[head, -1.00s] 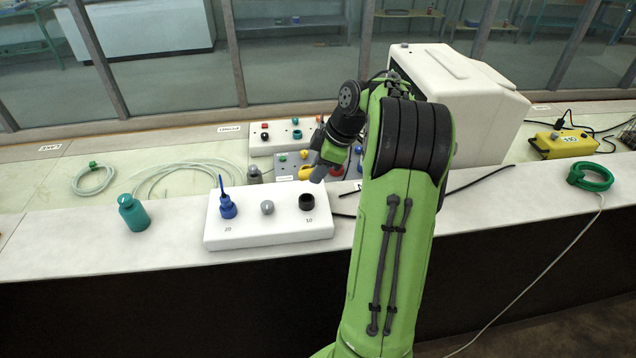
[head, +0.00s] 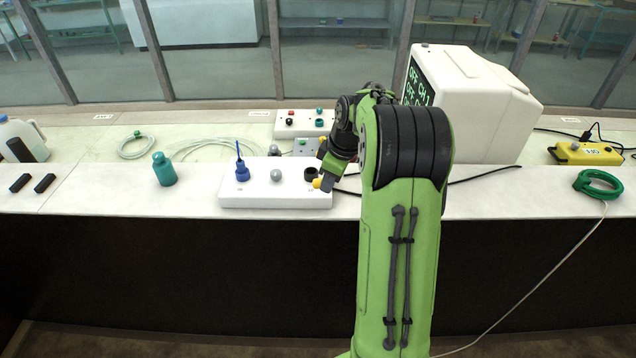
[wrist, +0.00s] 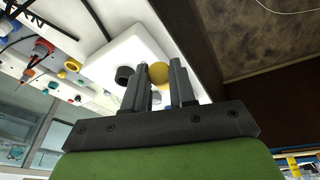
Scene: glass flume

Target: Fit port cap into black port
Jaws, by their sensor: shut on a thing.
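The port cap, a yellow rounded piece (head: 317,183), is held at the tips of my gripper (head: 325,182). In the wrist view the yellow cap (wrist: 158,72) shows between the two fingers of my gripper (wrist: 160,86). The black port (head: 311,174) is a short dark ring at the right end of a white block (head: 270,200). In the head view the cap overlaps the port's front right. In the wrist view the black port (wrist: 124,75) stands beside the cap, to its left, apart from it. The cap's far side is hidden.
On the same block stand a blue port with a spout (head: 242,172) and a grey knob (head: 276,176). A teal bottle (head: 164,170) stands left of it. Behind are a panel with coloured knobs (head: 300,124) and a white monitor (head: 480,100). The bench's front edge is close.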

